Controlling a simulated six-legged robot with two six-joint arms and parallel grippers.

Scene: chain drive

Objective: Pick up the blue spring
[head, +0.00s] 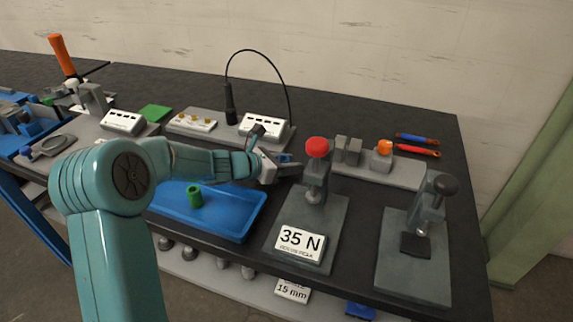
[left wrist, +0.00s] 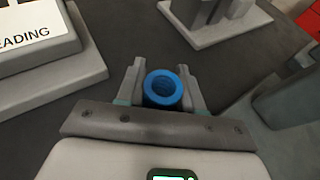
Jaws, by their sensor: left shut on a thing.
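The blue spring (left wrist: 163,88) shows in the left wrist view as a blue ring, seen end-on, between the two fingers of my left gripper (left wrist: 164,84). The fingers are shut on it from both sides. In the head view my left gripper (head: 290,169) is above the dark bench, just left of the red-knobbed press, and a bit of blue (head: 284,158) shows at its fingers. My right gripper is not in view.
A blue tray (head: 240,229) with a green cylinder (head: 195,196) lies below my left arm. The red-knobbed press (head: 317,149) with a 35 N sign stands close right of the gripper. A second press (head: 432,210) stands farther right. A display box (head: 263,124) is behind.

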